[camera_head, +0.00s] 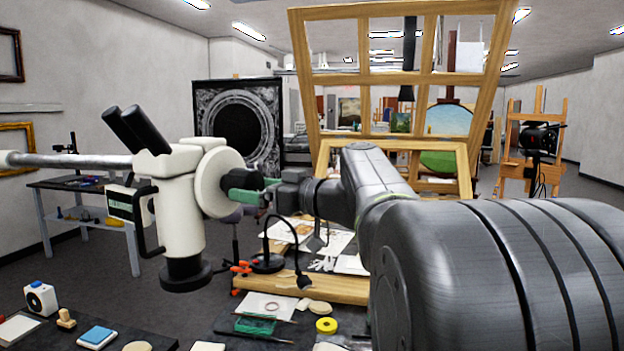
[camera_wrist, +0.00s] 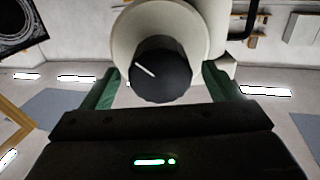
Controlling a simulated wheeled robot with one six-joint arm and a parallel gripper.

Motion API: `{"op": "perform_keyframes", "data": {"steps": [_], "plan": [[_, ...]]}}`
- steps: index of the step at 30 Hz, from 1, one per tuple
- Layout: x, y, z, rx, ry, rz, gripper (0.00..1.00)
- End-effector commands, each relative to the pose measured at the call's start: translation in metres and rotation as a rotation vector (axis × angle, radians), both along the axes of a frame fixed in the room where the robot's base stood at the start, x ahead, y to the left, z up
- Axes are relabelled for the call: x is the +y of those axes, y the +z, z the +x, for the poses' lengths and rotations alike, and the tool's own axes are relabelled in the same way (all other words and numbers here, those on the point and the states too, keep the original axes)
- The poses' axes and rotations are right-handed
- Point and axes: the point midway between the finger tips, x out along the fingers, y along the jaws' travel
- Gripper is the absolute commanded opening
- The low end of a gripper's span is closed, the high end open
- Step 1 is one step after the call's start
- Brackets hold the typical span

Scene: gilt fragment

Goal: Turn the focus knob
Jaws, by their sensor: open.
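The focus knob (camera_wrist: 160,74) is black and ribbed, with a white pointer line on its face. It sits on a round cream housing (camera_wrist: 196,28) in the wrist view. My gripper (camera_wrist: 160,76) is open, with one green finger on each side of the knob. A gap shows between the knob and each finger; I cannot tell how deep the fingers reach along it. In the head view the cream stereo microscope (camera_head: 178,205) has black eyepieces and hangs on a boom arm.
A bench (camera_head: 190,338) with small items lies below the microscope. A worktable (camera_head: 330,290) with papers and a black lamp (camera_head: 299,262) stands behind. A large wooden frame (camera_head: 303,60) rises behind my arm. A side table (camera_head: 75,183) stands at left.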

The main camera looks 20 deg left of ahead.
Motion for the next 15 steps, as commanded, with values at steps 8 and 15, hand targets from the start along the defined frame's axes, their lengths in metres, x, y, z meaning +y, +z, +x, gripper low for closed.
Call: {"op": "perform_keyframes", "data": {"steps": [8,15], "plan": [[0.039,0.001,0.005,0.001,0.002,-0.001,0.83],[0.047,0.000,0.006,-0.001,0.000,-0.001,0.83]]}}
